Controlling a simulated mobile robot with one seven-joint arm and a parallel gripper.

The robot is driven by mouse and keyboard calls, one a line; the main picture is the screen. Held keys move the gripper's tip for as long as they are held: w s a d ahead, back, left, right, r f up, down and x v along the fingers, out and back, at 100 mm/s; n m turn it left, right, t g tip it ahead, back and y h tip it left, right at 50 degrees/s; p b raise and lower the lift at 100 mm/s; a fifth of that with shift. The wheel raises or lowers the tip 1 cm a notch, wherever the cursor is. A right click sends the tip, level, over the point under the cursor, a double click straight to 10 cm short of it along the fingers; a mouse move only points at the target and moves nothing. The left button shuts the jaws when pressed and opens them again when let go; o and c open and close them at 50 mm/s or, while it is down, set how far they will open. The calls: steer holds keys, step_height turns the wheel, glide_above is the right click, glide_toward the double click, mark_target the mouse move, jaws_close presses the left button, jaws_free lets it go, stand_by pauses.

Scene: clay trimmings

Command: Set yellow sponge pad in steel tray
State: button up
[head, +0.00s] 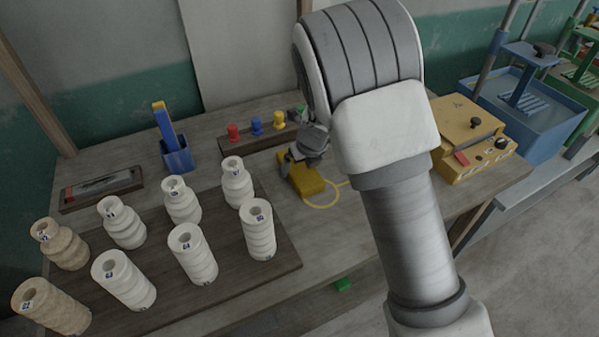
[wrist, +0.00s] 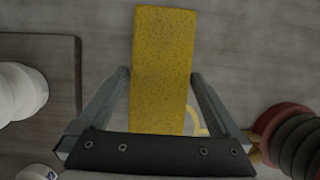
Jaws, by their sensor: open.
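The yellow sponge pad (head: 305,180) lies on the table in the middle of the head view, partly hidden by my gripper. In the wrist view the sponge pad (wrist: 162,40) is a long speckled yellow block running from the top edge down between my fingers. My gripper (wrist: 160,75) is open, with one finger on each side of the pad and narrow gaps showing. In the head view my gripper (head: 292,163) is over the pad's far left end. A shallow tray (head: 138,184) with a grey inside lies at the back left; I cannot tell if it is steel.
Several white and tan ribbed bottles stand on a dark board (head: 285,262) at the left. A blue holder (head: 178,160) and a rack with coloured knobs (head: 230,141) stand behind. A yellow loop (head: 333,203) lies beside the pad. A yellow box (head: 460,115) stands at right.

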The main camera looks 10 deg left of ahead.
steer(key=c, duration=1.2)
